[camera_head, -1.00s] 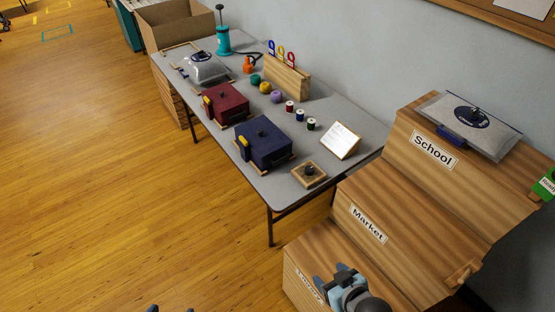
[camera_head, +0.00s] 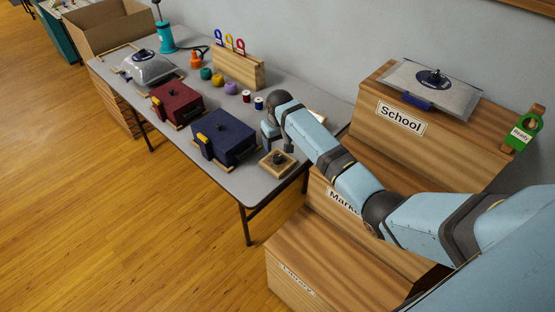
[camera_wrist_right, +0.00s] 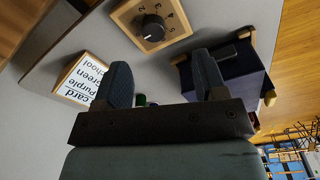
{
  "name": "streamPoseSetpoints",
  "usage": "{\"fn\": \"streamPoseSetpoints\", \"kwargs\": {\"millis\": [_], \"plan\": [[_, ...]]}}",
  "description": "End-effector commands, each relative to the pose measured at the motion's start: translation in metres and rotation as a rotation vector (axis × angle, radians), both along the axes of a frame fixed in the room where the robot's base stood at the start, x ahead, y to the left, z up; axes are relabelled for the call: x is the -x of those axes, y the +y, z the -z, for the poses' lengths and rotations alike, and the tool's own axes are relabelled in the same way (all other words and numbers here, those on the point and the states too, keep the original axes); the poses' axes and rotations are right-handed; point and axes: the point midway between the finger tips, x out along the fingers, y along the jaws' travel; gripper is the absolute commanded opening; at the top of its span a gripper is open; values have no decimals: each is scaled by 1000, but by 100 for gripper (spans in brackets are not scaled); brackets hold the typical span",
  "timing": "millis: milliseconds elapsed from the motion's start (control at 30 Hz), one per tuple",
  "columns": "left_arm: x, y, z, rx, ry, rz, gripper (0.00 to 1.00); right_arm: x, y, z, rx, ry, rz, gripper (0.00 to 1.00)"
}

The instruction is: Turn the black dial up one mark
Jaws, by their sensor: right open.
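The black dial (camera_head: 278,158) sits on a small square wooden base (camera_head: 267,169) at the near right end of the grey table. In the right wrist view the dial (camera_wrist_right: 153,28) shows from above, with several marks beside it on the wood. My right gripper (camera_head: 281,140) is above the table just behind the dial, apart from it. In the right wrist view its two fingers (camera_wrist_right: 160,85) are spread with nothing between them, and the dial lies beyond their tips. My left gripper is not in view.
A navy box (camera_head: 226,137) stands left of the dial, a maroon box (camera_head: 176,102) beyond it.

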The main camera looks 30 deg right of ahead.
Motion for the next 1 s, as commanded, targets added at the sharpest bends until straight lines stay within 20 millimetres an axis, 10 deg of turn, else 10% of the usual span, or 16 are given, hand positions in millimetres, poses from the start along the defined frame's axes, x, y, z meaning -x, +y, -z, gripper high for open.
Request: {"fn": "streamPoseSetpoints", "kwargs": {"millis": [333, 1000], "plan": [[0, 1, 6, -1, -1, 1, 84, -23, -14, -32, -5, 95, 42, 65], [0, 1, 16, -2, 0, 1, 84, -23, -14, 89, -4, 91, 41, 65]]}}
